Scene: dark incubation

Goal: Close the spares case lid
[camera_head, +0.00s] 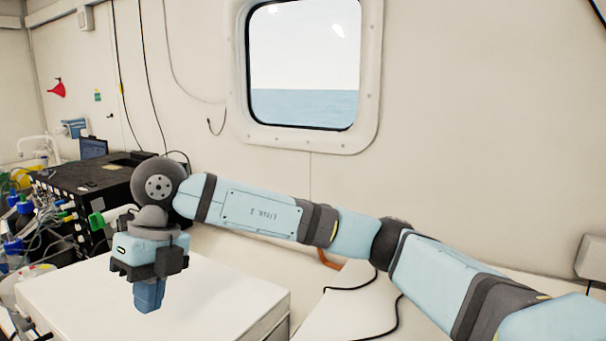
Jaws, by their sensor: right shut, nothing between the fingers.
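A white flat-topped box or bench (232,305) fills the lower left. I cannot tell whether it is the spares case, and no raised lid shows. My right gripper (149,296) points down over its top, with blue fingers shut and nothing between them. I cannot tell whether the fingertips touch the surface. My right arm reaches in from the lower right, across the middle of the view. My left gripper is not in view.
Black equipment (88,188) with many cables and coloured connectors stands at the left, behind the white top. A second pale surface (345,310) with a black cable lies right of it, partly behind my arm. The wall has a window (368,80).

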